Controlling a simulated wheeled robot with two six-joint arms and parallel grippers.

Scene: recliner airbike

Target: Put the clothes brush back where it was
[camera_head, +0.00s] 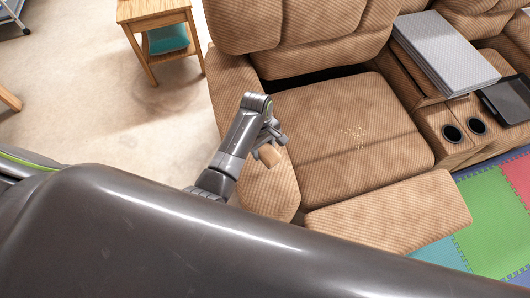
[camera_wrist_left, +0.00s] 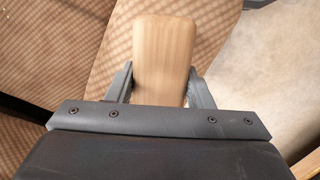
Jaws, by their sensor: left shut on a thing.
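The clothes brush (camera_wrist_left: 163,55) shows in the left wrist view as a pale wooden block with rounded corners, held between the two fingers of my left gripper (camera_wrist_left: 160,88). In the head view the brush (camera_head: 269,155) is a small tan shape at the end of my left gripper (camera_head: 268,142), over the recliner's left armrest (camera_head: 268,185). I cannot tell whether the brush touches the armrest. Its bristles are not visible. My right gripper is not in view.
The recliner seat (camera_head: 345,120) has pale crumbs (camera_head: 357,136) on it. A console with cup holders (camera_head: 453,133) and a grey closed laptop-like slab (camera_head: 445,50) is at the right. A wooden side table (camera_head: 150,10) stands upper left. Carpet (camera_head: 100,90) is open at left.

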